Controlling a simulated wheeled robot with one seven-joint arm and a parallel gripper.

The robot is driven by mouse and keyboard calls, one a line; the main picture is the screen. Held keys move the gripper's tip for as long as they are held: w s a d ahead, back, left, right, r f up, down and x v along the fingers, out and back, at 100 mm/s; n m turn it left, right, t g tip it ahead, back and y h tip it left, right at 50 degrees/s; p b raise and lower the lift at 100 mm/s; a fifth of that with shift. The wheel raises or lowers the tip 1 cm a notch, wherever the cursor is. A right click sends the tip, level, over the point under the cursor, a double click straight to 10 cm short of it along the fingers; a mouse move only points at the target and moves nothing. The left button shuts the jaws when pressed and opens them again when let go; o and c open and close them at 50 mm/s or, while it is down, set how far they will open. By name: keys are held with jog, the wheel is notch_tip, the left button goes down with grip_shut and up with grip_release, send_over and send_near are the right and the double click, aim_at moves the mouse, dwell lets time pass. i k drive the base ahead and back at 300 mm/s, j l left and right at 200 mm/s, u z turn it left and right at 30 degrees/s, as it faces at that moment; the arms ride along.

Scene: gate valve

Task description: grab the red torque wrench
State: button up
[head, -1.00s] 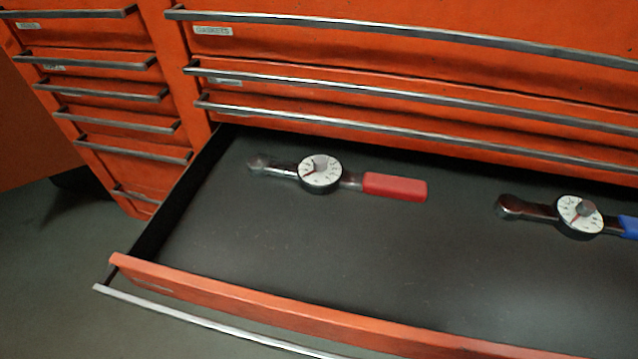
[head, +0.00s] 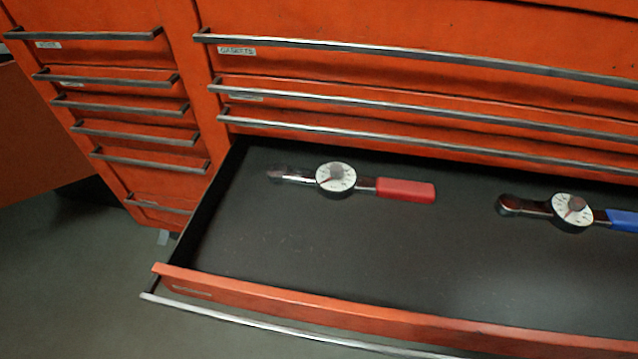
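The red torque wrench (head: 404,190) lies in an open drawer (head: 300,250) of an orange tool cabinet. It has a red grip on the right, a round white dial (head: 336,177) in the middle and a metal head at its left end. It lies nearly level across the picture, in the left half of the drawer, with bare drawer floor around it. My gripper is not in view.
A second torque wrench with a blue grip (head: 622,219) lies to the right in the same drawer. The drawer's front wall (head: 330,308) and metal handle (head: 270,332) stand at the near side. Closed drawers (head: 420,105) rise behind. Grey floor (head: 70,290) is clear at lower left.

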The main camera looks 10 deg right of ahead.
aim_at(278, 173)
jog(key=j+u, duration=0.2)
jog(key=u, duration=0.15)
jog(key=i+j+u, duration=0.15)
jog(key=u, duration=0.15)
jog(key=i+j+u, duration=0.1)
jog(key=u, duration=0.25)
